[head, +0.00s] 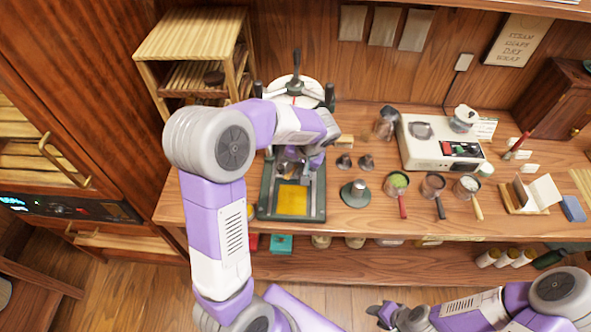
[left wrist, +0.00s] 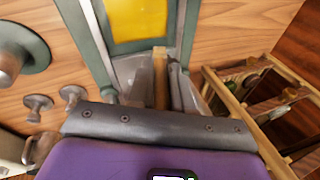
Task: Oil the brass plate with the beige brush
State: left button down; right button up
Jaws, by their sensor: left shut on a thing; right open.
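The brass plate (head: 292,199) is a flat yellow square in a dark green frame on the bench; it also shows at the top of the left wrist view (left wrist: 137,18). My left gripper (head: 292,160) is over the back part of that frame, just behind the plate. It is shut on a narrow beige-brown wooden piece, which I take as the beige brush (left wrist: 160,77). Its bristles are hidden, and I cannot tell whether it touches anything. My right gripper (head: 377,316) is open and empty, low in front of the bench, far from the plate.
Right of the frame stand small metal knobs, a dark green round stand (head: 354,194) and several handled cups (head: 398,182). A white machine (head: 440,143) is behind them. A red-handled brush (head: 517,143) is further right. A slatted wooden rack (head: 190,40) stands at the back left.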

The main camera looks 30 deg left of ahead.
pick_arm(q)
jog(key=shift+s+r, duration=0.2)
jog(key=shift+r, duration=0.45)
jog(key=shift+r+p, duration=1.7)
jog(key=shift+r, duration=0.4)
